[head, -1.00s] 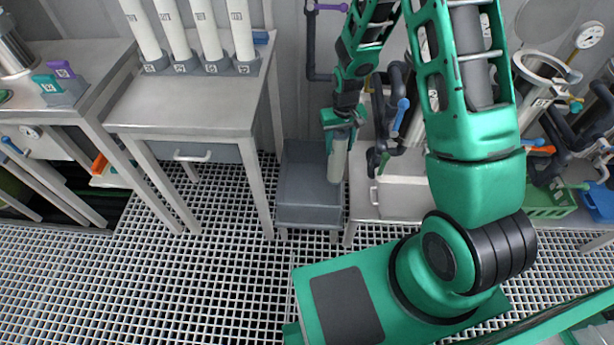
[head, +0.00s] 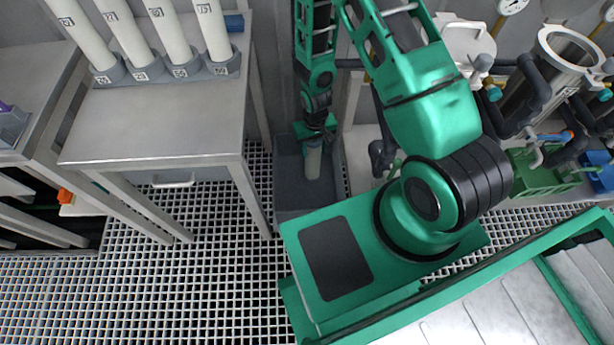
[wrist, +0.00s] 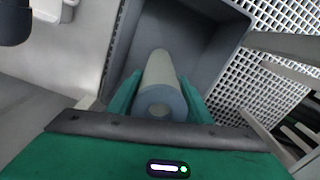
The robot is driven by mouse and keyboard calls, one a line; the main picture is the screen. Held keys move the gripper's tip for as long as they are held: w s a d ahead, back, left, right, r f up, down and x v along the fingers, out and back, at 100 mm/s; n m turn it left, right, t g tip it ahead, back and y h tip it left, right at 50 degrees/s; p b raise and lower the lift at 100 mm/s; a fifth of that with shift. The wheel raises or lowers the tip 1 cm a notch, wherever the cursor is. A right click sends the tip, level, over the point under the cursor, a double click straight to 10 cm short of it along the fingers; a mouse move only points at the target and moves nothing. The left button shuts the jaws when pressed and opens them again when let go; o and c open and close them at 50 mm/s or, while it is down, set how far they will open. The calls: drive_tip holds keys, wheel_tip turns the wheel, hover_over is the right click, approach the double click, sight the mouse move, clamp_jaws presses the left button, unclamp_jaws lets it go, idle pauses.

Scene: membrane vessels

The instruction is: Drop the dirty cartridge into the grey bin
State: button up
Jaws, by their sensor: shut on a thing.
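My gripper (head: 316,138) is shut on the dirty cartridge (head: 313,162), a dull beige-grey cylinder. The cartridge hangs roughly upright over the grey bin (head: 287,185) in the head view. In the wrist view the cartridge (wrist: 160,75) sits between the two green fingers of my gripper (wrist: 160,100), its hollow grey end towards the camera. The bin (wrist: 215,50) lies below and around the cartridge's far end in that view. I cannot tell how far the lower end reaches into the bin or whether it touches the floor of it.
A steel table (head: 150,125) with several white cartridges in a grey holder (head: 140,72) stands left of the bin. Pipes and a steel vessel (head: 560,60) stand to the right. A green crate (head: 545,172) lies right. The grating floor (head: 215,215) is open in front.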

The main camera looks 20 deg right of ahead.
drive_tip(key=shift+a+f, duration=0.15)
drive_tip(key=shift+f, duration=2.5)
drive_tip(key=o, duration=1.6)
drive_tip(key=shift+r, duration=0.1)
wheel_tip(320, 180, up, 11)
drive_tip(key=shift+f, duration=0.2)
